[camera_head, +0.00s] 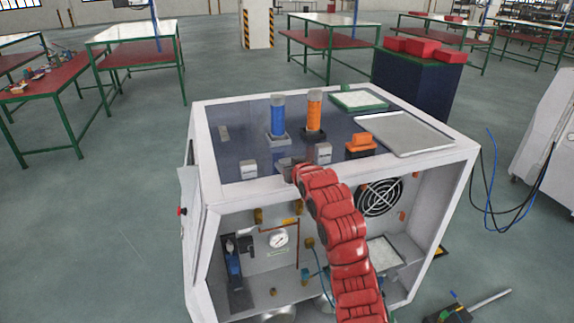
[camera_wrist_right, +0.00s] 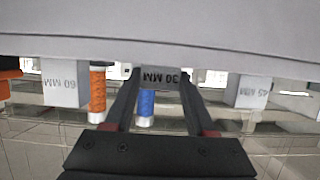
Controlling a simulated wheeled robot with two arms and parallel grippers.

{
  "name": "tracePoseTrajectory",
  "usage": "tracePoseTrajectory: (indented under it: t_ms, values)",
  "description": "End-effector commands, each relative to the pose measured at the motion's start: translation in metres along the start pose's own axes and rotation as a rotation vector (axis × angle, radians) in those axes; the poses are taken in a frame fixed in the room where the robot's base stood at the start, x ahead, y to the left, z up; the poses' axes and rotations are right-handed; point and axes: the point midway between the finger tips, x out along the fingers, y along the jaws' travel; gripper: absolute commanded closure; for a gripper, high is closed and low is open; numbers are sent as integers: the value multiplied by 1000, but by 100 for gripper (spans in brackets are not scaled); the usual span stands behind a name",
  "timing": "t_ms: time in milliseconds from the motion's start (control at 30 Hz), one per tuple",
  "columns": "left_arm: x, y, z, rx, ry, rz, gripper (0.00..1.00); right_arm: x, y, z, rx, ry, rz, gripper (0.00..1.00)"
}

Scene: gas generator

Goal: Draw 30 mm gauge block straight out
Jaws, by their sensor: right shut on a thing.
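The 30 mm gauge block (camera_wrist_right: 160,77) is grey and shows its label upside down in the right wrist view. It sits between the two dark fingers of my right gripper (camera_wrist_right: 158,82), which is shut on it. In the head view my right gripper (camera_head: 287,167) is at the front edge of the cabinet's dark top, and it hides most of this block. Whether the block touches the surface cannot be told. The 60 mm block (camera_wrist_right: 62,82) and the 45 mm block (camera_wrist_right: 252,91) stand apart on either side. My left gripper is not in view.
A blue cylinder (camera_head: 278,115) and an orange cylinder (camera_head: 314,109) stand behind the gripper. An orange block (camera_head: 361,142), a green-rimmed tray (camera_head: 358,99) and a grey metal tray (camera_head: 405,133) lie to the right. The left of the dark top is mostly clear.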

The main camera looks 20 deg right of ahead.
Motion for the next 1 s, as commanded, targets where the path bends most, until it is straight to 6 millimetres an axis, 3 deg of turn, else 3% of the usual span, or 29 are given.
tracePoseTrajectory:
  t_ms: [33, 200, 400, 800, 1000]
  values:
    - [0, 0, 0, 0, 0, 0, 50, 0, 0, 0, 0, 0, 0, 70]
    - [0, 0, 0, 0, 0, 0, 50, 0, 0, 0, 0, 0, 0, 100]
    - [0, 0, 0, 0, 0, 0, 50, -3, 1, 2, -1, -1, 1, 100]
    - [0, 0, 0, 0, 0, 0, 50, -42, 0, 17, 0, -4, 0, 100]
    - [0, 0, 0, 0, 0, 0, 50, -47, 0, 18, 1, -2, 0, 100]
